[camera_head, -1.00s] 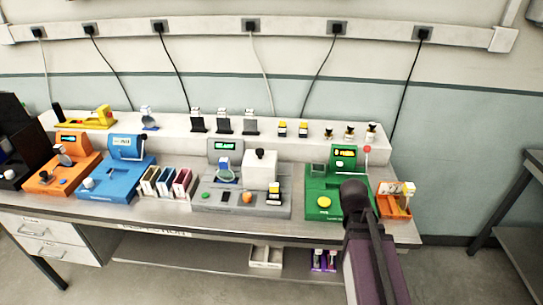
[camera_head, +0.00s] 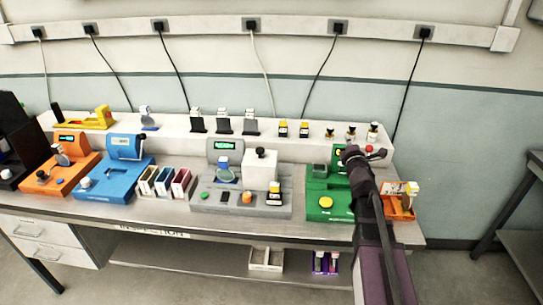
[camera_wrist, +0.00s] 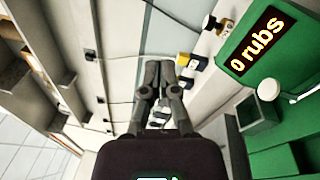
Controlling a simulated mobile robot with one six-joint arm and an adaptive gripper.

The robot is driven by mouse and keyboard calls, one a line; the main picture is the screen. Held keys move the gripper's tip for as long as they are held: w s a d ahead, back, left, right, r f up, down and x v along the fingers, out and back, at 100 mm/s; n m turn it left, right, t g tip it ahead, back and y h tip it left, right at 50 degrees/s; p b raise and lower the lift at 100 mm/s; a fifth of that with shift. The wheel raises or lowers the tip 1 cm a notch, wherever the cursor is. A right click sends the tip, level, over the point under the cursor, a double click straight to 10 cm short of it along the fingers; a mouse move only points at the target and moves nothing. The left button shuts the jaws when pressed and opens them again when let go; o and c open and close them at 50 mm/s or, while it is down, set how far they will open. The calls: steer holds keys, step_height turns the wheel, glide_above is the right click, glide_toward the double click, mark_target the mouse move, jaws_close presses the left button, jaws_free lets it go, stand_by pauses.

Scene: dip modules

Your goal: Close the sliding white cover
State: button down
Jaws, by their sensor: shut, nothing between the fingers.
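The white cover (camera_head: 260,170) is a boxy block with a black knob (camera_head: 260,153) on top. It sits upright on the grey module (camera_head: 215,201) at the middle of the bench, right of that module's display and a small blue-topped part. My gripper (camera_wrist: 160,72) is shut and empty in the wrist view, with its fingers together. In the head view, my arm reaches over the right side of the green module (camera_head: 325,208), well right of the cover and apart from it. The arm hides part of the green module. I cannot make out the cover in the wrist view.
A red ball knob (camera_head: 369,149) stands close by my arm's end. An orange tray (camera_head: 400,207) lies to its right. Blue (camera_head: 110,185) and orange (camera_head: 62,180) modules stand left of several small bins. Small parts line the raised white shelf (camera_head: 175,128) behind.

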steer(key=a+r+n+y, duration=0.1)
steer(key=a+n+y, duration=0.2)
steer(key=n+y, duration=0.25)
steer(key=n+g+y+b, duration=0.3)
steer(key=n+g+y, duration=0.9)
steer(key=n, duration=1.1)
glide_toward(271, 159)
steer(key=d+r+g+h, duration=0.1)
steer(key=d+r+g, duration=0.1)
steer(key=d+r, duration=0.2)
steer(key=shift+s+r+h, duration=0.25)
steer(key=shift+s+h, duration=0.1)
steer(key=shift+s, duration=0.1)
steer(key=x, duration=1.4)
steer(key=shift+r, duration=0.1)
steer(key=shift+w, duration=0.1)
